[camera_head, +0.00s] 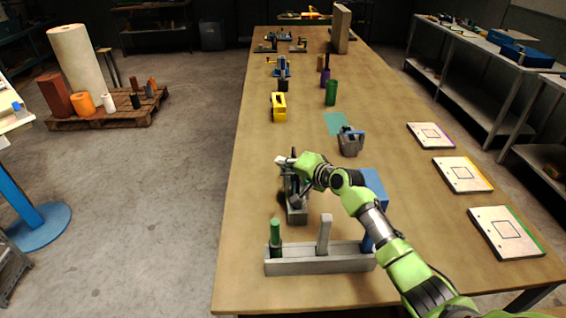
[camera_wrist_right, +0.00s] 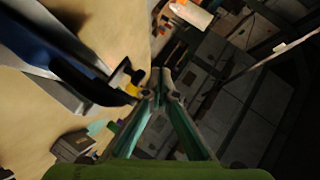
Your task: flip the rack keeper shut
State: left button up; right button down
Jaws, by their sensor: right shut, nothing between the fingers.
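A long grey rack (camera_head: 300,268) lies across the near end of the table. A green-handled piece (camera_head: 275,232), a grey upright bar (camera_head: 324,232) and a blue piece stand in it. I cannot tell which part is the keeper. My right arm reaches over the rack's right end and partly covers the blue piece. My right gripper (camera_head: 291,172) is beyond the rack, at the top of a grey upright device (camera_head: 297,213). In the right wrist view the gripper (camera_wrist_right: 161,78) is shut and empty, beside a blue and dark part (camera_wrist_right: 60,50). My left gripper is out of view.
A grey machine (camera_head: 350,142), a yellow tool (camera_head: 279,106) and a green cylinder (camera_head: 331,92) stand farther back. Several white boards, one nearest (camera_head: 490,245), lie along the right edge. The table's left edge is clear.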

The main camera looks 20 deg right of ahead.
jog(key=s+a+r+p, duration=0.2)
jog(key=s+r, duration=0.5)
jog(key=r, duration=0.3)
jog(key=shift+s+a+r, duration=0.2)
jog(key=shift+r, duration=0.05)
dwell(0.5)
